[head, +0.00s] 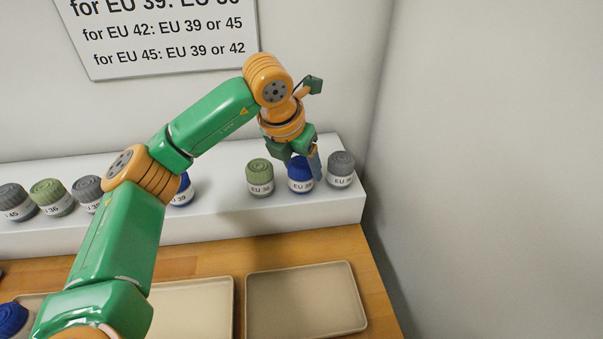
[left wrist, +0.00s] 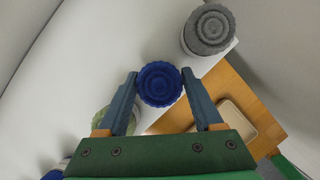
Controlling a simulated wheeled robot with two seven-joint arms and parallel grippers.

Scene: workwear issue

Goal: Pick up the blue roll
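A blue roll (head: 299,185) with a white EU label stands upright on the white shelf (head: 235,218), between a green roll (head: 260,177) and a grey roll (head: 341,168). My left gripper (head: 304,160) is right at its top, coming down from above. Other blue rolls show: one on the shelf (head: 183,192), partly behind my arm, and one at the lower left (head: 11,318). My right gripper is not in view.
More grey and green rolls, such as a green one (head: 51,197), stand along the shelf's left. Shallow trays (head: 305,300) lie on the wooden table (head: 375,280) in front. A wall rises close on the right, and a sign (head: 165,65) hangs behind.

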